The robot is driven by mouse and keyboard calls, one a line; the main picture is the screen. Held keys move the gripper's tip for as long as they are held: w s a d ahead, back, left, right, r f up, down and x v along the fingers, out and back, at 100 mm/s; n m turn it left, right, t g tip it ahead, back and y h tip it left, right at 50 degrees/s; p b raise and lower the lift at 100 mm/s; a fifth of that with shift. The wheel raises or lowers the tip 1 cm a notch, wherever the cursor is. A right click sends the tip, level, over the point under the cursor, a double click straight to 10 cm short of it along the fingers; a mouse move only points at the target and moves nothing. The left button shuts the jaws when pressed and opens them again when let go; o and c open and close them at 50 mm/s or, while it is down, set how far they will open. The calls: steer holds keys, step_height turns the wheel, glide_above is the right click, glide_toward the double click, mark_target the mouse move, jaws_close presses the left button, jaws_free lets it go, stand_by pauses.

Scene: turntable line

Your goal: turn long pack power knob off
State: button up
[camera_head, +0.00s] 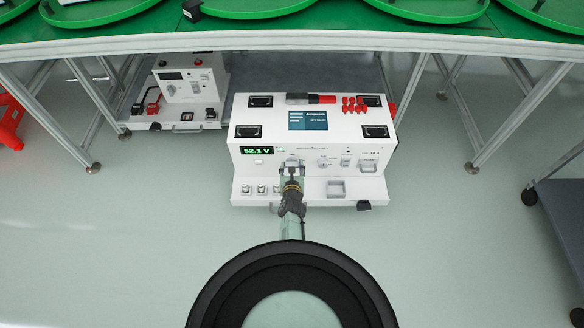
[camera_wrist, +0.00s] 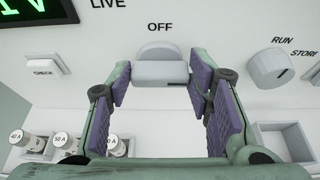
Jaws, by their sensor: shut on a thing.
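The long pack is a white box (camera_head: 345,145) with a green-lit display (camera_head: 256,150) reading 52.1 V. In the wrist view its power knob (camera_wrist: 160,66) is a grey-white round knob with a bar grip, below the printed OFF and to the right of LIVE. My gripper (camera_wrist: 160,78) has its purple-padded fingers on both sides of the knob, shut on it. Which mark the knob points to I cannot tell. In the head view my gripper (camera_head: 292,174) is against the front panel and partly covers the knob.
A second knob (camera_wrist: 270,68) marked RUN and STORE sits to the right. Several fuse-like parts (camera_wrist: 67,143) marked in amps are below left. A smaller white unit (camera_head: 190,90) stands behind left.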

steer(key=shift+c, duration=1.2)
steer(key=shift+a+r+n+h+p, duration=0.15)
steer(key=shift+n+h+p, duration=0.45)
steer(key=shift+p, duration=0.85)
steer(key=shift+a+n+p, duration=0.15)
steer(key=shift+n+p, duration=0.35)
steer(key=shift+p, duration=0.15)
steer(key=shift+a+f+n+t+h+b, duration=0.15)
steer(key=shift+f+n+t+h+b, duration=0.25)
steer(key=shift+n+h+b, duration=1)
steer(key=shift+a+f+n+t+h+b, duration=0.1)
steer(key=shift+f+n+t+h+b, duration=0.3)
steer(key=shift+n+b, duration=1.85)
steer(key=shift+a+f+n+t+h+b, duration=0.15)
steer(key=shift+n+t+h+b, duration=0.7)
steer(key=shift+n+b, duration=0.95)
steer(key=shift+r+n+h, duration=0.1)
steer(key=shift+n+h, duration=0.15)
